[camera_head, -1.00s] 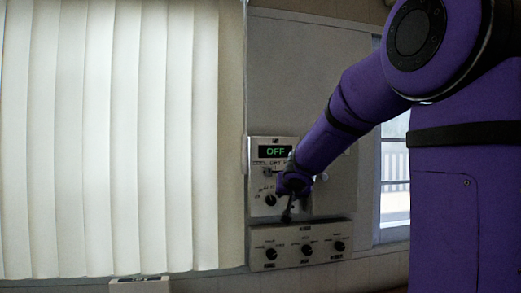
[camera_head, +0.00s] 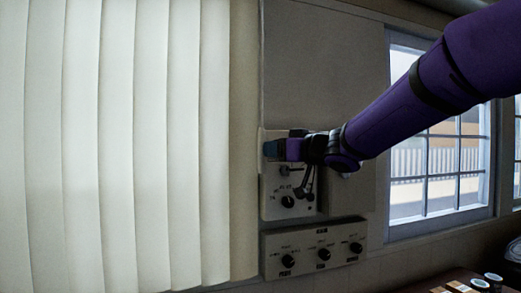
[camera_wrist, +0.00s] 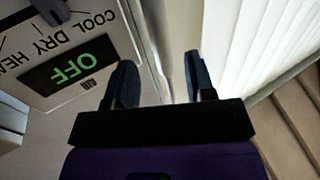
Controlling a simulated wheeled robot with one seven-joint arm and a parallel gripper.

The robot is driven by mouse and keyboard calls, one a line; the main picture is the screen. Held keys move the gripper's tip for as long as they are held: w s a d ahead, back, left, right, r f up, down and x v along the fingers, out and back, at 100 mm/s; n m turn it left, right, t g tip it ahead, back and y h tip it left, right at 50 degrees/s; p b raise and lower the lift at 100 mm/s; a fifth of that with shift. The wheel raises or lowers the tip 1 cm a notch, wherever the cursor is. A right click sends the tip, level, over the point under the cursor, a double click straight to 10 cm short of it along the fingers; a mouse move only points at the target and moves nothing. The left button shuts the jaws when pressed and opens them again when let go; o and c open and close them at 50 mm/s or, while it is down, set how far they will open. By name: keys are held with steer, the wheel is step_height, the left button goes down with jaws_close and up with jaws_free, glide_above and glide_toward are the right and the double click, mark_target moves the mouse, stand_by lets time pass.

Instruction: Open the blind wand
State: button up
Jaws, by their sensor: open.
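The white vertical blind (camera_head: 130,150) hangs with its slats closed across the left of the head view. It also shows at the upper right of the wrist view (camera_wrist: 262,45). My gripper (camera_head: 270,149) is at the blind's right edge, in front of the wall control panel. In the wrist view my gripper (camera_wrist: 160,78) has its two dark fingers apart, with nothing clearly held. A thin pale line runs between the fingers there; I cannot tell whether it is the wand or the panel's edge. The wand is not clearly visible in the head view.
The control panel (camera_head: 287,200) has a dial; its display (camera_wrist: 72,67) reads OFF beside my fingers. A lower box with several knobs (camera_head: 315,246) juts out below. A window (camera_head: 437,150) is at right. Small items lie on a dark surface at lower right.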

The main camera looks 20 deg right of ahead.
steer(key=x, duration=0.7)
steer(key=shift+w+a, duration=0.15)
steer(key=shift+w, duration=0.15)
jaws_close()
